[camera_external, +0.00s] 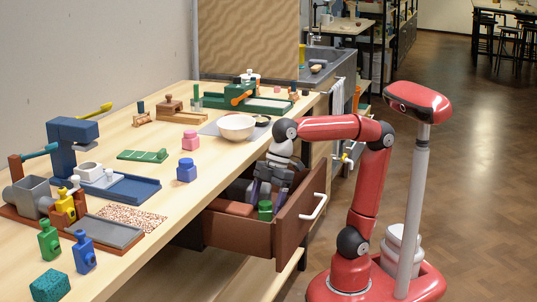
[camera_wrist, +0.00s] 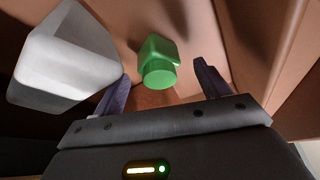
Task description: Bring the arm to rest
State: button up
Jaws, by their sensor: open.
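My arm reaches from the red base over the open drawer (camera_external: 238,234) under the worktop. My gripper (camera_external: 262,190) points down into the drawer. In the wrist view my gripper (camera_wrist: 160,90) is open, its two dark fingers apart. A green bottle-like piece (camera_wrist: 158,62) shows between and beyond the fingers, with nothing seen gripping it. The same green piece (camera_external: 265,210) stands in the drawer in the outside view. A pale grey container (camera_wrist: 68,62) lies close to the left finger in the wrist view.
The drawer front with its white handle (camera_external: 314,207) and the drawer walls surround my gripper. The worktop (camera_external: 215,185) above carries a white bowl (camera_external: 236,127), a blue jar (camera_external: 186,170), a pink jar (camera_external: 190,140) and several other pieces.

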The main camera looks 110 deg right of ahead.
jog(key=p+v, duration=0.2)
jog(key=v, duration=0.9)
jog(key=b+x, duration=0.2)
jog(key=x, duration=0.9)
jog(key=shift+w+f+b, duration=0.1)
jog(key=shift+f+b, duration=0.05)
jog(key=shift+b, duration=0.2)
jog(key=shift+w, duration=0.15)
notch_tip(320, 180, up, 20)
jog(key=r+p, duration=0.1)
jog(key=p, duration=0.6)
jog(key=w+d+r+m+h+p, duration=0.2)
jog(key=w+d+r+m+p, duration=0.35)
jog(key=w+d, duration=0.45)
jog(key=shift+t, duration=0.3)
jog(key=f+b, duration=0.2)
jog(key=f, duration=0.1)
jog(key=s+f+b, duration=0.1)
jog(key=f, duration=0.2)
jog(key=d+f+b, duration=0.1)
jog(key=f+b, duration=0.1)
jog(key=f, duration=0.2)
jog(key=shift+s+b, duration=0.35)
jog(key=shift+s, duration=0.05)
jog(key=shift+s+r, duration=0.2)
jog(key=shift+r, duration=0.5)
